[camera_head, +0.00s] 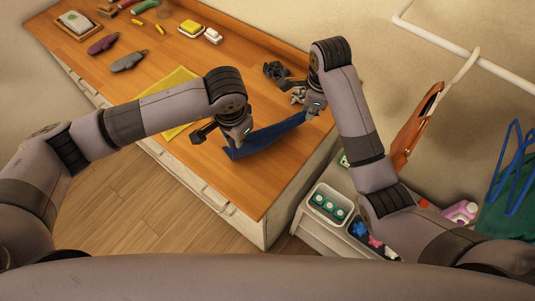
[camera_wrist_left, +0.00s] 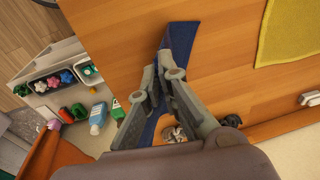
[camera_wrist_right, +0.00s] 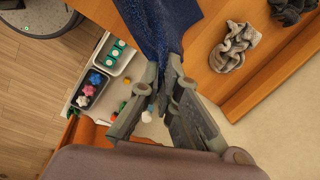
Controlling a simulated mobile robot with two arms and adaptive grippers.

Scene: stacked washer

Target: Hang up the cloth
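A dark blue cloth (camera_head: 262,138) is bunched between my two grippers over the front right part of the wooden counter. My left gripper (camera_head: 238,139) is shut on its left end; the left wrist view shows the cloth (camera_wrist_left: 180,40) pinched between the fingers. My right gripper (camera_head: 312,111) is shut on its other end; in the right wrist view the cloth (camera_wrist_right: 160,25) gathers to a narrow fold at the fingertips. A white rail (camera_head: 440,40) runs along the wall at the upper right. A yellow cloth (camera_head: 178,92) lies flat on the counter.
An orange item (camera_head: 412,135) hangs from the rail by a pale strap. Blue hangers (camera_head: 515,165) are at the right. Below the counter's right end, bins (camera_head: 328,205) hold small items. Crumpled grey cloths (camera_wrist_right: 232,45) lie near my right gripper. Shoe-shaped items (camera_head: 128,62) lie at the counter's far left.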

